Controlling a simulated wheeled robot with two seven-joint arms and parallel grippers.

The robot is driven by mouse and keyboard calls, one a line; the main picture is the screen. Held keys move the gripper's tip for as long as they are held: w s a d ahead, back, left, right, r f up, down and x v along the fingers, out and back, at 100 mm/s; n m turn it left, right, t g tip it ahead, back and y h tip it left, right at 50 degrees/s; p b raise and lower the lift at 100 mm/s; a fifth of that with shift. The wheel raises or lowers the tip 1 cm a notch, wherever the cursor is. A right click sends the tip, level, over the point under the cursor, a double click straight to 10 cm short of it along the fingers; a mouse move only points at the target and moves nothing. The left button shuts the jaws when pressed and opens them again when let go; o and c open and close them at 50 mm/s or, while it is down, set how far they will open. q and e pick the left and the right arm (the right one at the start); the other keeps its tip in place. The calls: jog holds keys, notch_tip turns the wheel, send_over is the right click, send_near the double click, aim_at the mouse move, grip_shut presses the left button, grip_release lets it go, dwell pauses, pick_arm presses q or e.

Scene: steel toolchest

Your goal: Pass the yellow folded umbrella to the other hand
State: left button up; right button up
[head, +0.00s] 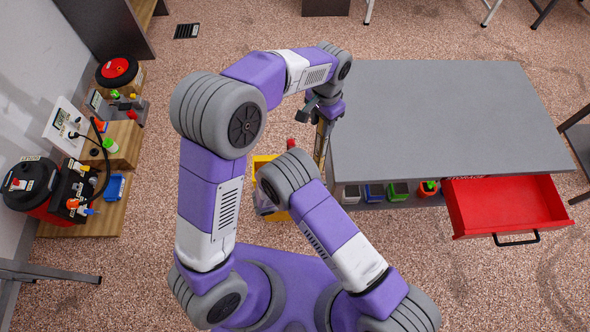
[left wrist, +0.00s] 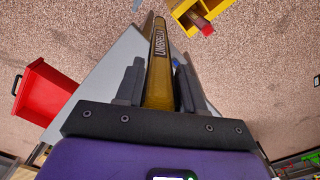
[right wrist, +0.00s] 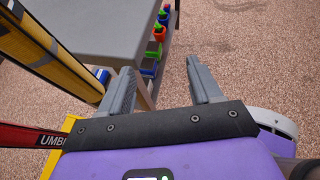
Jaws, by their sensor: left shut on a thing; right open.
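The yellow folded umbrella (head: 321,143) hangs roughly upright beside the left edge of the grey-topped toolchest. My left gripper (head: 323,108) is shut on it near its upper end. In the left wrist view the umbrella (left wrist: 160,65), with a dark label, lies between the fingers of the left gripper (left wrist: 158,76). In the right wrist view the umbrella (right wrist: 62,58) crosses the upper left, with dark bands. My right gripper (right wrist: 160,88) is open and empty, with the umbrella to the left of its fingers, apart from them. In the head view the right gripper is hidden behind my arm.
The grey worktop (head: 440,110) is bare. A red drawer (head: 508,207) stands open at its front right. A yellow bin (head: 262,168) on the floor, partly behind my arm, holds a red umbrella (right wrist: 28,137). Small coloured bins (head: 375,194) sit under the worktop.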

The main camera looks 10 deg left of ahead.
aim_at(323, 149)
jog(key=w+a+r+n+t, duration=0.3)
jog(key=a+r+n+t, duration=0.1)
jog(key=a+r+t, duration=0.4)
jog(key=x, duration=0.7)
jog(key=w+a+f+x, duration=0.1)
jog(key=x, duration=0.3)
jog(key=shift+c, duration=0.2)
jog(key=c, duration=0.9)
pick_arm(q)
jog(key=o, duration=0.6)
pick_arm(e)
jog(key=shift+c, duration=1.2)
pick_arm(q)
jog(key=o, duration=0.5)
pick_arm(e)
grip_shut()
pick_arm(q)
jog(key=shift+r, duration=0.1)
